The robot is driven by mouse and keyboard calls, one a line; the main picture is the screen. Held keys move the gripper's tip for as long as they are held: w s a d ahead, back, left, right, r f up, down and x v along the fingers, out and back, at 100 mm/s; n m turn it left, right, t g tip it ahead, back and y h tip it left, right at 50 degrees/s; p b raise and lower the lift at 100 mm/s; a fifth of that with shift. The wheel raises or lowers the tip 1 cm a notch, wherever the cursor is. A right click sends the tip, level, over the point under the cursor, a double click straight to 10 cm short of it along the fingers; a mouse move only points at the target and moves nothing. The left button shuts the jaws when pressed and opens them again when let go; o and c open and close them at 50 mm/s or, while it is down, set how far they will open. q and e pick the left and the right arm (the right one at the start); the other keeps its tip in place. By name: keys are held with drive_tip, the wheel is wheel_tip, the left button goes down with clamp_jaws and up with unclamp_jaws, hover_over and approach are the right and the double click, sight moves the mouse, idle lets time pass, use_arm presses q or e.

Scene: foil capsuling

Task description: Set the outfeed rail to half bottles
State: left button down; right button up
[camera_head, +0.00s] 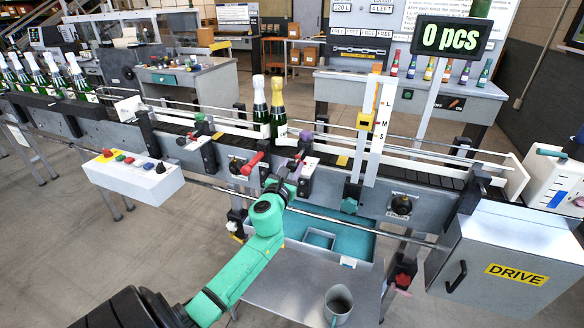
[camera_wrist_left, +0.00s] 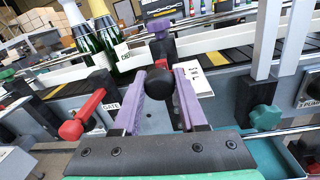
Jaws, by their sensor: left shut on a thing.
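My left gripper (camera_head: 291,180) reaches in from below to the front of the conveyor. In the left wrist view its two purple-padded fingers (camera_wrist_left: 163,98) close around a round black knob (camera_wrist_left: 158,84). The knob is on a dark clamp block, with a purple knob (camera_head: 306,137) above it. To the right stands a post with an L, M, S scale (camera_head: 380,125) and an orange-yellow slider (camera_head: 367,120) nearer the top. A teal knob (camera_head: 350,204) sits low on that post; it also shows in the left wrist view (camera_wrist_left: 265,117). My right gripper is not in view.
A red lever (camera_head: 252,163) is close left of my gripper. Two bottles (camera_head: 261,105) stand on the conveyor behind it. A control box (camera_head: 135,178), a DRIVE cabinet (camera_head: 500,260) and a table with a grey cup (camera_head: 338,303) are nearby.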

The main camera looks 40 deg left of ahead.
use_arm(q)
drive_tip(key=shift+w+a, duration=0.1)
drive_tip(key=shift+w, duration=0.1)
idle(0.7)
drive_tip(key=shift+c, duration=2.3)
unclamp_jaws()
drive_tip(key=b+v, duration=0.1)
drive_tip(key=v, duration=1.3)
drive_tip(key=shift+s, duration=0.2)
